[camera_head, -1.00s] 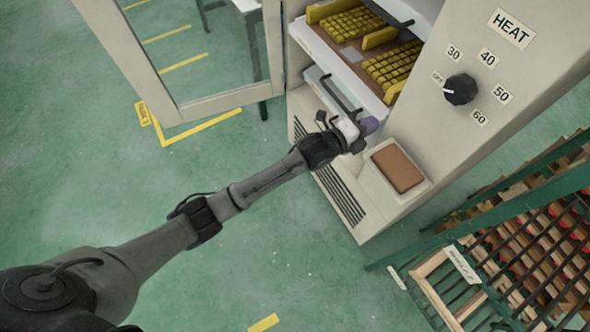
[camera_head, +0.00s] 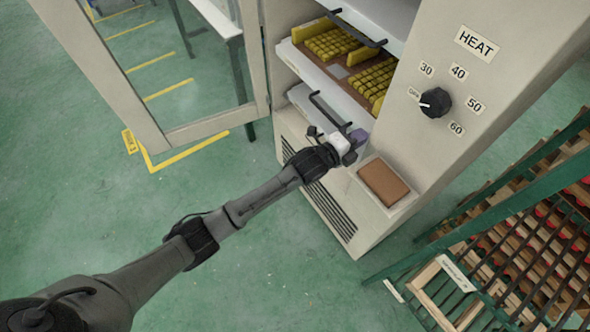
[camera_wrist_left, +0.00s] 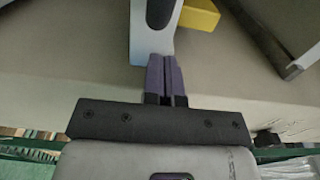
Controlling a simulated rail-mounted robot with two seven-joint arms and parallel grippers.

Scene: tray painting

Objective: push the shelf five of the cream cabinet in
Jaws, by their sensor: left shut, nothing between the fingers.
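The cream cabinet (camera_head: 400,150) stands with its door open. Its lowest visible shelf (camera_head: 300,95) is white with a black bar handle (camera_head: 331,112) and sticks out a little at the front. No number on the shelves is readable. My left gripper (camera_head: 357,138) is at the right end of this shelf's front, its purple fingers shut and empty. In the left wrist view the shut fingers (camera_wrist_left: 167,75) point at the end of a white shelf edge (camera_wrist_left: 152,42) with a dark handle end (camera_wrist_left: 160,12). They look close to it or touching; I cannot tell which. My right gripper is not in view.
Above is a shelf with a brown board (camera_head: 338,74) of yellow blocks (camera_head: 340,45). The open glazed door (camera_head: 205,130) stands left. A brown pad (camera_head: 384,182) sits on a ledge below right. A green rack (camera_head: 480,230) stands right. The floor in front is clear.

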